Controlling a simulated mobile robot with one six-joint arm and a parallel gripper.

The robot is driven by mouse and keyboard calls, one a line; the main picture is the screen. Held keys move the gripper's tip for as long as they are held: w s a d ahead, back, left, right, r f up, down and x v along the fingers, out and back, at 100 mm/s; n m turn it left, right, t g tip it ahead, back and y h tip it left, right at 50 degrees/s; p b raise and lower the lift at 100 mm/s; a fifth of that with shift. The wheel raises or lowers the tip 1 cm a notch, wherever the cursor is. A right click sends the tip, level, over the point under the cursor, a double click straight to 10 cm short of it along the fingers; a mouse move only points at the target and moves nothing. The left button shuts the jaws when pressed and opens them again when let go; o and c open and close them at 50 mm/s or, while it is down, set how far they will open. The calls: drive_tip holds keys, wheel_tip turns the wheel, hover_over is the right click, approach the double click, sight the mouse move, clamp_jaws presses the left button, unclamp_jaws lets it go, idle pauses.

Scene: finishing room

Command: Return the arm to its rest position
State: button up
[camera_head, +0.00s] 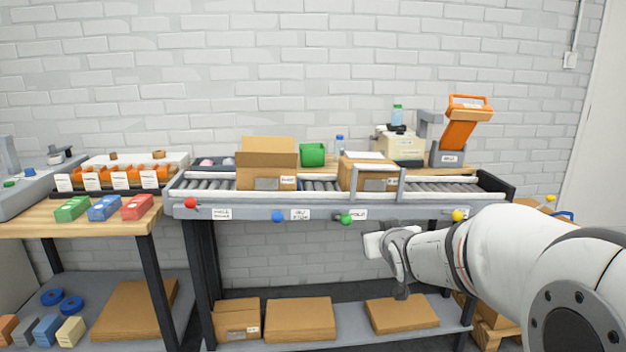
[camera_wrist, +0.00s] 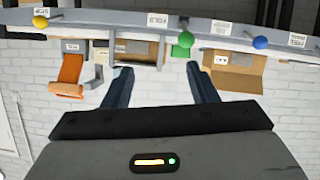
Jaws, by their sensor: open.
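My white arm reaches in from the right in the head view, in front of the roller conveyor (camera_head: 420,211). My gripper (camera_head: 399,294) hangs at its end, below the conveyor's front rail and apart from it. In the wrist view, which is upside down, my gripper (camera_wrist: 158,75) shows two dark fingers spread wide with nothing between them. The green knob (camera_head: 346,219) on the rail is close to the gripper; it also shows in the wrist view (camera_wrist: 186,39).
An open carton (camera_head: 267,178) and a second carton (camera_head: 368,175) stand on the rollers. An orange device (camera_head: 460,125) stands behind at right. Red (camera_head: 190,203), blue (camera_head: 277,217) and yellow (camera_head: 457,215) knobs project from the rail. Flat cartons (camera_head: 299,320) lie on the lower shelf.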

drive_tip(key=s+r+g+p, duration=0.3)
drive_tip(key=s+p, duration=0.3)
drive_tip(key=s, duration=0.4)
drive_tip(key=s+r+m+g+p, duration=0.1)
drive_tip(key=s+r+g+p, duration=0.3)
drive_tip(key=s, duration=0.6)
drive_tip(key=s+r+g+p, duration=0.4)
drive_tip(key=s+p, duration=0.4)
drive_tip(key=s, duration=0.2)
drive_tip(key=shift+s+a+m+p, duration=0.25)
drive_tip(key=shift+m+p, duration=0.05)
drive_tip(key=shift+m, duration=0.1)
